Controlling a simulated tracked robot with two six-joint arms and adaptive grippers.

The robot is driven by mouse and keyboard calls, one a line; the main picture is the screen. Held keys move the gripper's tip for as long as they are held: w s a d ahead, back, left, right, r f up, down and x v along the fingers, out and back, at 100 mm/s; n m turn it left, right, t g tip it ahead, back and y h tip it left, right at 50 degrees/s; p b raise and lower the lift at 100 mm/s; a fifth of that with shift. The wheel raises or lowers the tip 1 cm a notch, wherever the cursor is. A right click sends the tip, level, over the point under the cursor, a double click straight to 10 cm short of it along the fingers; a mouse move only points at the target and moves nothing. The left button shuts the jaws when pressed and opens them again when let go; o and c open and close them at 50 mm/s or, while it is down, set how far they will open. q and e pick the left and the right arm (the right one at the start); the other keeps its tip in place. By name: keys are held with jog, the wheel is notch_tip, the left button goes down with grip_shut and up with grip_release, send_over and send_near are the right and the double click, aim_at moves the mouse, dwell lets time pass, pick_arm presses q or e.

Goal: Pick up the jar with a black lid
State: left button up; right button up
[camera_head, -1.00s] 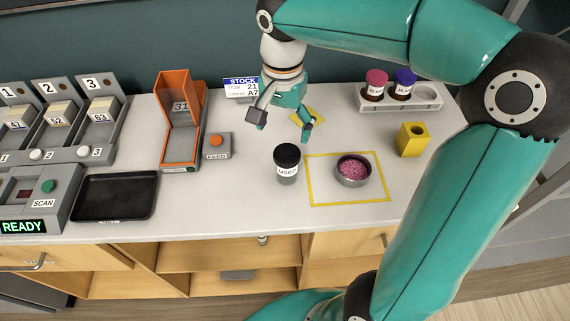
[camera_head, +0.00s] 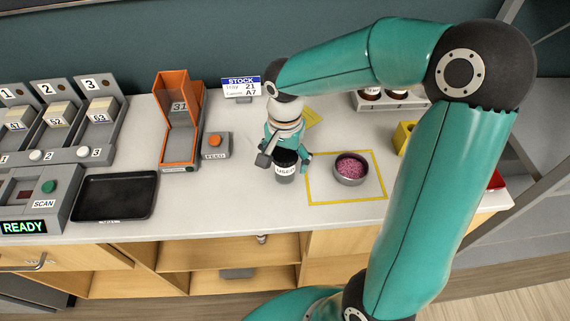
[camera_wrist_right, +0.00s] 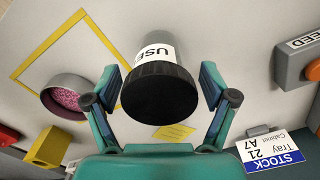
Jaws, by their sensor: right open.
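The jar with a black lid (camera_head: 286,166) stands upright on the bench, with a white label reading "USED". My right gripper (camera_head: 284,163) is open around it, one finger on each side. In the right wrist view the black lid (camera_wrist_right: 160,95) lies between the two fingers (camera_wrist_right: 163,88), with a visible gap on each side. In the head view the gripper body partly hides the lid. My left gripper is not in view.
A metal dish of pink material (camera_head: 351,169) stands right of the jar inside a yellow outline. A feed button box (camera_head: 216,145) and an orange chute (camera_head: 181,120) are to the left. A stock sign (camera_head: 241,88) and a yellow block (camera_head: 404,137) are near. A black tray (camera_head: 115,196) lies left.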

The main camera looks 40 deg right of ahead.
jog(key=c, duration=1.3)
jog(key=shift+r, duration=0.15)
